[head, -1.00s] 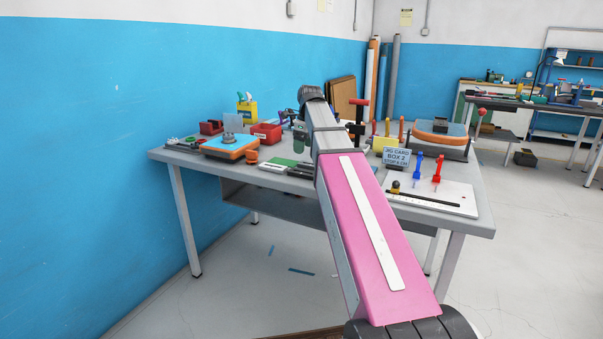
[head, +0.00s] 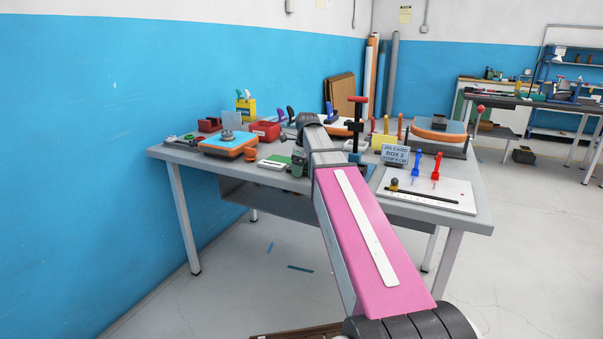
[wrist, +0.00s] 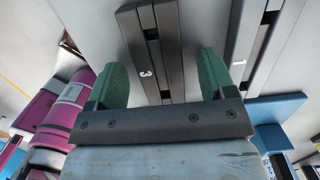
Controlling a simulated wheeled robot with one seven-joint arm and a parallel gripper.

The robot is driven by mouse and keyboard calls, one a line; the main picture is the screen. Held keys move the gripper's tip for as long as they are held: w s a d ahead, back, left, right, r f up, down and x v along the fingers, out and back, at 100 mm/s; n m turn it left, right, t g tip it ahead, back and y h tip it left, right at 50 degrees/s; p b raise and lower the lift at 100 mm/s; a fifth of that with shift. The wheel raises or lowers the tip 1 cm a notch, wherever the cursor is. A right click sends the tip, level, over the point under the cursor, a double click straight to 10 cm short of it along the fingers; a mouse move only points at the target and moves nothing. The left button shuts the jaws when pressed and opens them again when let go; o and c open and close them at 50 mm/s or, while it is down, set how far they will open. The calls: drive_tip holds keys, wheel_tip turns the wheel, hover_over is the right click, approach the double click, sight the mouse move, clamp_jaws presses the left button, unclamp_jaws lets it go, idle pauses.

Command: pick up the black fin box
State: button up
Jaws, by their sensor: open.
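A dark slotted bar (wrist: 165,75) marked "3", looking like a black fin box, lies on the grey surface between my gripper's fingers in the wrist view. My gripper (wrist: 162,62) has two green fingers, open and apart, one on each side of the marked bar. I see no firm contact. In the head view my arm hides most of this spot, and the gripper shows small and low over the workbench (head: 420,212).
In the head view an orange and blue block (head: 228,147) and a red box (head: 265,131) stand left of my arm. A black clamp with a red handle (head: 356,125), a sign (head: 394,156) and a white board (head: 432,190) with blue and red tools stand to its right.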

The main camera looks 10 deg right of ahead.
drive_tip(key=c, duration=1)
drive_tip(key=shift+c, duration=0.2)
drive_tip(key=shift+r, duration=0.1)
